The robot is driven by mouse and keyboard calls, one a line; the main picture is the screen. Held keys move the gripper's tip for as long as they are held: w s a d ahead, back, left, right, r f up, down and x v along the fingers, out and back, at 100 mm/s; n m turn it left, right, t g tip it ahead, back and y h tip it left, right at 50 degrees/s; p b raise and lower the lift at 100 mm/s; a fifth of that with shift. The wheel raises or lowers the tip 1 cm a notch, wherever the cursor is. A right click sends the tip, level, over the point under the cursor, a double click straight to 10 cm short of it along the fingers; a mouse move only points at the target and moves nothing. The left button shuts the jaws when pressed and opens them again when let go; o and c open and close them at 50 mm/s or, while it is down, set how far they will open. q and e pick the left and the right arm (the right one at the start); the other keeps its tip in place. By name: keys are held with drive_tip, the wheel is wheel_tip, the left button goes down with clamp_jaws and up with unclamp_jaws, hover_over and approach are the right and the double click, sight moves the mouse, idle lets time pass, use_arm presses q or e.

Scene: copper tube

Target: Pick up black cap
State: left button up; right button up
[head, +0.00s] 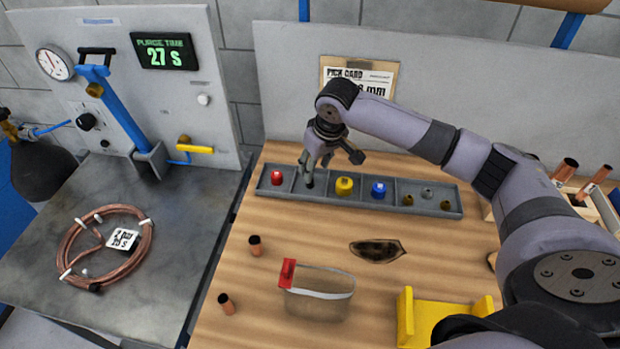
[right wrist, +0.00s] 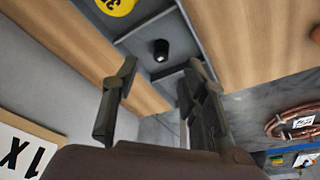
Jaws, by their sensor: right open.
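The black cap (right wrist: 161,50) is a small dark cylinder in a compartment of the grey tray (right wrist: 190,28), in the right wrist view. It lies beyond and between the fingertips of my right gripper (right wrist: 161,66), apart from them. In the head view my right gripper (head: 332,170) is open and empty over the tray (head: 440,210), at the compartment between the red cap (head: 277,177) and the yellow cap (head: 344,187). There the gripper largely hides the black cap. My left gripper is not in view.
A blue cap (head: 379,189) and smaller brass pieces share the tray. A pick card (head: 360,78) stands behind it. A clear red-ended bag (head: 320,296), short copper tubes (head: 255,246) and a yellow block (head: 440,318) are nearer. A copper coil (head: 110,240) lies left.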

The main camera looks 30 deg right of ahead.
drive_tip(key=shift+w+f, duration=0.1)
drive_tip(key=shift+f, duration=0.4)
drive_tip(key=p+x, duration=0.1)
drive_tip(key=x, duration=0.3)
drive_tip(key=shift+w+a+f+p, duration=0.1)
drive_tip(key=shift+w+a+p, duration=0.1)
drive_tip(key=shift+w+p, duration=0.15)
drive_tip(key=shift+f, duration=0.3)
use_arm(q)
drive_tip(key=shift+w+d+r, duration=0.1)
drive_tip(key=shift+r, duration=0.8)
use_arm(e)
drive_tip(key=shift+c, duration=0.2)
drive_tip(key=c, duration=0.7)
